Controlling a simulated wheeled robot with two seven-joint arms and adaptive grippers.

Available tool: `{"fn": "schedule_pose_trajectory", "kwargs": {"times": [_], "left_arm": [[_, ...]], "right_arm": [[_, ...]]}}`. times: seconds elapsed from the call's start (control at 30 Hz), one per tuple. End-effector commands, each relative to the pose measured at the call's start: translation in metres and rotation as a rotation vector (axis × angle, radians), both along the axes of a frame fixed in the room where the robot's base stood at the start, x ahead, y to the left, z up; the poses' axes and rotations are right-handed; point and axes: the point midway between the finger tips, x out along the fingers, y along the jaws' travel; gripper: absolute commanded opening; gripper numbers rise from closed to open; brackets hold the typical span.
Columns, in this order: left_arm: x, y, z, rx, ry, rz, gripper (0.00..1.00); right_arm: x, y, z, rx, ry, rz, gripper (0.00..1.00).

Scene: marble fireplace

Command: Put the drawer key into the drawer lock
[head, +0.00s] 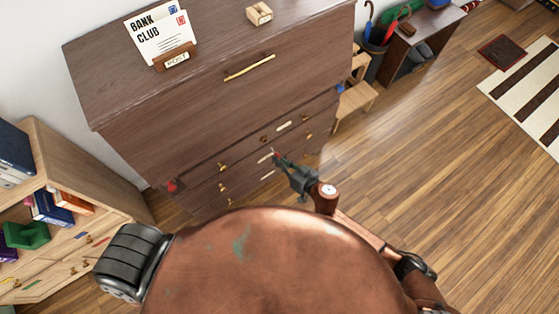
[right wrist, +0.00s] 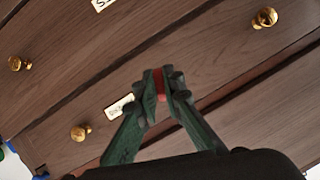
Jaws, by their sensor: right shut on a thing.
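My right gripper (head: 280,158) is in front of the lower drawers of the dark wooden dresser (head: 190,110). In the right wrist view its green fingers (right wrist: 160,88) are shut on a small red piece (right wrist: 158,82), which looks like part of the drawer key. The fingers hide most of it, and its shape cannot be made out. The drawer fronts carry brass knobs (right wrist: 80,133) and pale label plates (right wrist: 119,107). I cannot make out the drawer lock in either view. My left gripper is not in view.
A letter holder (head: 174,58) and a small wooden block (head: 259,15) stand on the dresser top. A long brass handle (head: 250,67) crosses its upper front. A low bookshelf (head: 85,180) is at left, a wooden stool (head: 357,98) at right. The wooden floor (head: 430,170) at right is clear.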

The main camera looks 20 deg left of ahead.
Motion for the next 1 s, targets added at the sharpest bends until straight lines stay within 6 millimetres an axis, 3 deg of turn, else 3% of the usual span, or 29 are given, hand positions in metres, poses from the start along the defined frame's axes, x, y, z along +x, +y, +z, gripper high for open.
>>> {"fn": "schedule_pose_trajectory", "kwargs": {"times": [0.23,0.63,1.0], "left_arm": [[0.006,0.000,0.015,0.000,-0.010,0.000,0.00],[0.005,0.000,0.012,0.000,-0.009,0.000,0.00],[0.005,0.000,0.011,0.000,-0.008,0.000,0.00]], "right_arm": [[0.002,0.004,0.001,-0.199,-0.254,-0.004,0.00],[0.020,0.026,-0.001,-0.192,-0.243,-0.001,0.00],[0.025,0.032,-0.001,-0.191,-0.243,0.000,0.00]]}}
